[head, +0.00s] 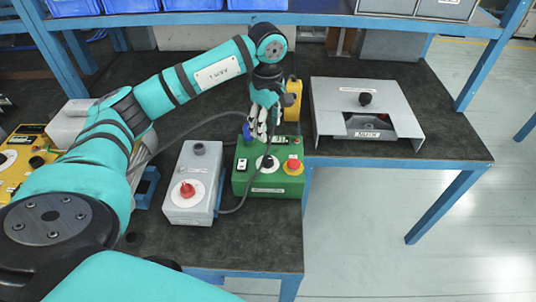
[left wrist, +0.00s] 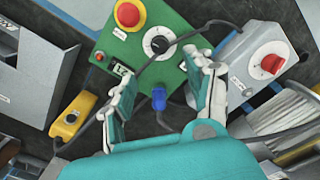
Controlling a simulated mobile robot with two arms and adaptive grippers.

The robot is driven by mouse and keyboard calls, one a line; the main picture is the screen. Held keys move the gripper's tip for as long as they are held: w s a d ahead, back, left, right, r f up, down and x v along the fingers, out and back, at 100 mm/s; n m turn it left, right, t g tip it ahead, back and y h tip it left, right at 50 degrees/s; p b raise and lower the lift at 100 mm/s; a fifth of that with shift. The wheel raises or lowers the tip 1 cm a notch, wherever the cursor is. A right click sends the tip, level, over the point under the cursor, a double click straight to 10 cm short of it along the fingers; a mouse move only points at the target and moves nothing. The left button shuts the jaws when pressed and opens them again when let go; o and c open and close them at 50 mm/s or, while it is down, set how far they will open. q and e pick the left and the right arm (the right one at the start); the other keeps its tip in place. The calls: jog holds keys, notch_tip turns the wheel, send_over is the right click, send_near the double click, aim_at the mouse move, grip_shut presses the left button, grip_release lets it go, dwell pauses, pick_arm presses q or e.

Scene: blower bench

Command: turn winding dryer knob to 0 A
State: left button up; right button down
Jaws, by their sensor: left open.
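A green box (head: 241,181) stands on the bench, with a black knob (head: 267,162) on a white dial and a red mushroom button (head: 293,165). Its label is too small to read. In the left wrist view the knob (left wrist: 157,44) has a small white mark, and a lit display (left wrist: 121,70) sits near it; I cannot tell the dial's numbers. My left gripper (head: 262,128) is open and empty above the box's far edge. In the wrist view its fingers (left wrist: 168,85) are apart, with a blue plug (left wrist: 158,98) between them, and the knob lies beyond the fingertips. My right gripper is not in view.
A grey box (head: 205,165) with a red knob (head: 187,190) stands left of the green box.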

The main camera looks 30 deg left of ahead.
aim_at(268, 158)
pick_arm(q)
notch_tip(268, 158, down, 13)
jog(key=shift+r+p, duration=0.15)
jog(key=shift+p, duration=0.85)
grip_shut()
